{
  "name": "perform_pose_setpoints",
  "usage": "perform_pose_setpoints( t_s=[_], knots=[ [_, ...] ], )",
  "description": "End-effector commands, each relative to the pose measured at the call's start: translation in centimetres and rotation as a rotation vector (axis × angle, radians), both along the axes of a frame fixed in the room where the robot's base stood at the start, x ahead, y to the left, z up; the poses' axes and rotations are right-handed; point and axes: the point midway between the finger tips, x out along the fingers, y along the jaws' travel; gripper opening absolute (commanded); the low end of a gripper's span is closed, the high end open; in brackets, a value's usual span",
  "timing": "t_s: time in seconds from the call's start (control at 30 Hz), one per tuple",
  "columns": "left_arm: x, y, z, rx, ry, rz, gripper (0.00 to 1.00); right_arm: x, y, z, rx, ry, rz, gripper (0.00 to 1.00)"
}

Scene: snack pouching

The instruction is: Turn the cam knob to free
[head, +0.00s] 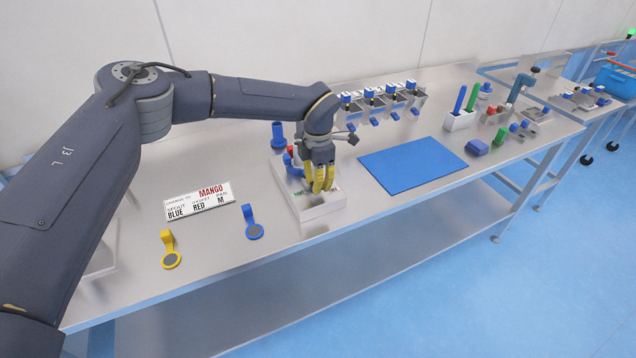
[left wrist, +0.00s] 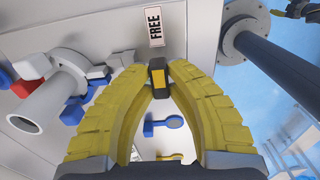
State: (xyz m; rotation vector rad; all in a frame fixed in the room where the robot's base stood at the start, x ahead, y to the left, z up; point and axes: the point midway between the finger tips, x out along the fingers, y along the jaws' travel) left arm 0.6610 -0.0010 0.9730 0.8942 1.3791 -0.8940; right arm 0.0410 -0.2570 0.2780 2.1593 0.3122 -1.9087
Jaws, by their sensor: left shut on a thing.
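The cam knob (left wrist: 158,78) is a small black piece with a yellow face. It shows between my fingertips in the left wrist view, near a white label (left wrist: 154,26) reading FREE. My left gripper (head: 324,188) has yellow ribbed fingers, which close on the knob; the fingertips also show in the left wrist view (left wrist: 158,84). In the head view the gripper points down over a pale metal box-like fixture (head: 322,211), and its fingers hide the knob. I cannot tell exactly which way the knob points.
A blue mat (head: 412,166) lies right of the fixture. A blue upright cylinder (head: 278,135) stands behind it. A MANGO sign (head: 199,200), a blue tag (head: 253,226) and a yellow tag (head: 169,250) lie to the left. Small bins (head: 382,103) line the back.

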Motion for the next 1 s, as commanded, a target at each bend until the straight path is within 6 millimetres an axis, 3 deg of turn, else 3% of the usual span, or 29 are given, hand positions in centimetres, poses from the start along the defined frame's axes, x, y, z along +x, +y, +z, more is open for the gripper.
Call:
perform_pose_setpoints(
  t_s=[0.13, 0.17, 0.33, 0.67, 1.0],
  knots=[
    [-0.1, 0.0, -0.1, 0.001, 0.002, -0.001, 0.0, 0.0, 0.0, 0.0, 0.0, 0.0, 0.0, 0.44],
    [-0.1, 0.0, -0.1, 0.001, 0.002, -0.001, 0.19, 0.0, 0.0, 0.0, 0.0, 0.0, 0.0, 0.44],
    [0.0, 0.0, -0.1, 0.001, 0.001, 0.0, 0.39, 0.0, 0.0, 0.0, 0.0, 0.0, 0.0, 0.44],
    [0.0, 0.0, 0.3, 0.0, 0.0, 0.001, 0.4, 0.0, -0.2, 0.0, -0.002, 0.0, 0.001, 0.44],
    [0.1, 0.0, 5.2, 0.0, -0.002, 0.0, 0.4, 0.0, 0.0, 0.0, 0.0, 0.0, 0.0, 0.44]
  ],
)
